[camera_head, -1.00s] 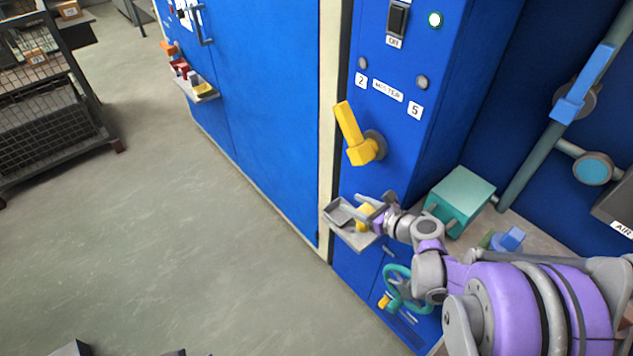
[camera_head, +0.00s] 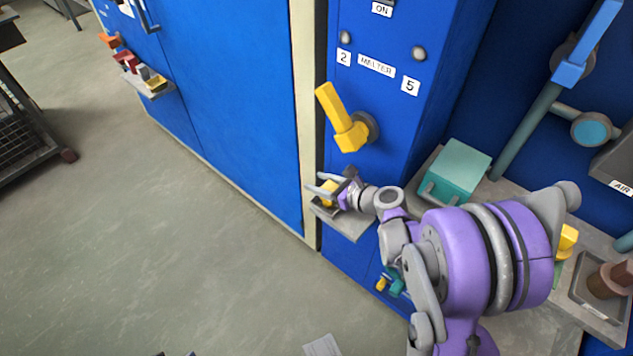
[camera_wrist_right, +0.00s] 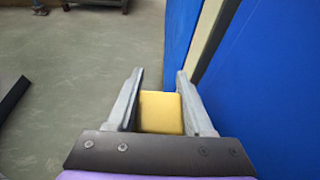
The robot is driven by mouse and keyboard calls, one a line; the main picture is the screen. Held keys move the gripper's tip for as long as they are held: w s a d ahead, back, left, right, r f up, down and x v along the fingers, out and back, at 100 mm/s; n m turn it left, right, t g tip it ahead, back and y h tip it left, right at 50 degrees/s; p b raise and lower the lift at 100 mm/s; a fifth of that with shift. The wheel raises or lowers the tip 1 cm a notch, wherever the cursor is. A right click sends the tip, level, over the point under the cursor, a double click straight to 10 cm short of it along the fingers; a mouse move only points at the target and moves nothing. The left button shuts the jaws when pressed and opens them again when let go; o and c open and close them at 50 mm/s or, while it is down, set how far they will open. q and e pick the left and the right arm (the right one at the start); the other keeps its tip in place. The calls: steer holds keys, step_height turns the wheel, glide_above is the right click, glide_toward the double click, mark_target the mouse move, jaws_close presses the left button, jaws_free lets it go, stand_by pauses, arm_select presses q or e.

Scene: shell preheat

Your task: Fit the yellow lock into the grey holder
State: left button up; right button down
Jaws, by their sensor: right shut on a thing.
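The yellow lock (camera_head: 327,194) is a small block between the fingers of my right gripper (camera_head: 331,187). In the right wrist view the lock (camera_wrist_right: 161,113) sits deep between the two grey fingers, which are shut on it. In the head view the lock is at the left end of a grey tray (camera_head: 350,228) fixed to the blue panel. The tray may be the grey holder; my gripper hides part of it. I cannot tell whether the lock touches it. My left gripper is not in view.
A yellow handle (camera_head: 345,125) sticks out of the panel just above my right gripper. A teal box (camera_head: 455,172) stands to the right. A small shelf (camera_head: 160,91) with coloured pieces is on the blue door at the left. The floor (camera_head: 130,240) is open.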

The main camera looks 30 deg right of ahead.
steer(key=shift+f+b, duration=0.35)
steer(key=shift+c, duration=1.4)
jaws_free()
steer(key=shift+r, duration=0.1)
